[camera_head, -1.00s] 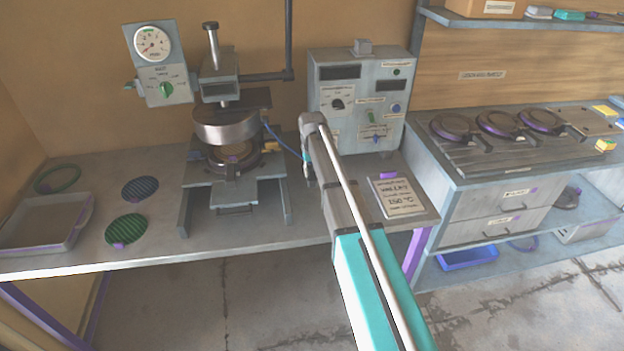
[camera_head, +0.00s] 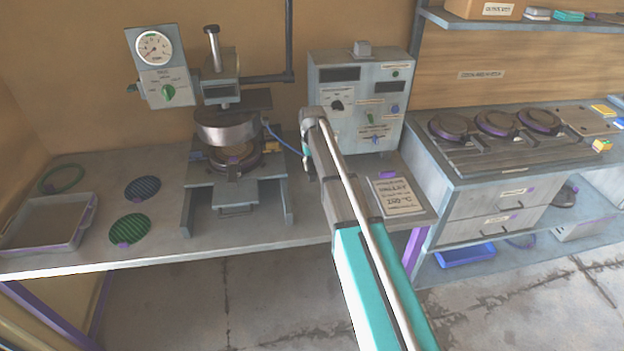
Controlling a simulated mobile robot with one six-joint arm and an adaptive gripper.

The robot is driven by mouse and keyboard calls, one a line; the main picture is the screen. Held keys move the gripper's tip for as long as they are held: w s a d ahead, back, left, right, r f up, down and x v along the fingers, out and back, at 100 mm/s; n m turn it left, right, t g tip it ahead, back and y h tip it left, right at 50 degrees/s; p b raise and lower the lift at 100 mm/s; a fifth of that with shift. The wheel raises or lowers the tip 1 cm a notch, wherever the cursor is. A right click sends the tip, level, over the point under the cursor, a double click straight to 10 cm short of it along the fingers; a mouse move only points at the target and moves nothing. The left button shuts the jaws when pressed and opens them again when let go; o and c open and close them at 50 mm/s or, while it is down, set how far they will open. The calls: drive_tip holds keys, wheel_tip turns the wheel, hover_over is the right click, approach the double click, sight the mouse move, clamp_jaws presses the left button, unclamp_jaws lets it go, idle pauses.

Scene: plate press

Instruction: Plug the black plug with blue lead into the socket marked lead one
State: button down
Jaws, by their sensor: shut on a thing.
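My gripper (camera_head: 307,168) is small and partly covered by my own arm, in front of the lower left of the grey control box (camera_head: 385,92). A blue lead (camera_head: 284,142) runs from the press's heated part down to the right and ends at my gripper. My gripper is shut on the lead's plug; the black plug itself is too small and covered to make out. The box's lower left front is hidden behind my arm, so I cannot see the socket marked lead one. The labels on the box are too small to read.
The press (camera_head: 225,132) with its gauge (camera_head: 154,47) stands left of my arm. A placard (camera_head: 398,196) lies on the bench to the right. A grey tray (camera_head: 48,222) and several round pads are at the left. The bench front between pads and press is clear.

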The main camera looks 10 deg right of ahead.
drive_tip(key=shift+r+p, duration=0.85)
drive_tip(key=shift+r, duration=0.15)
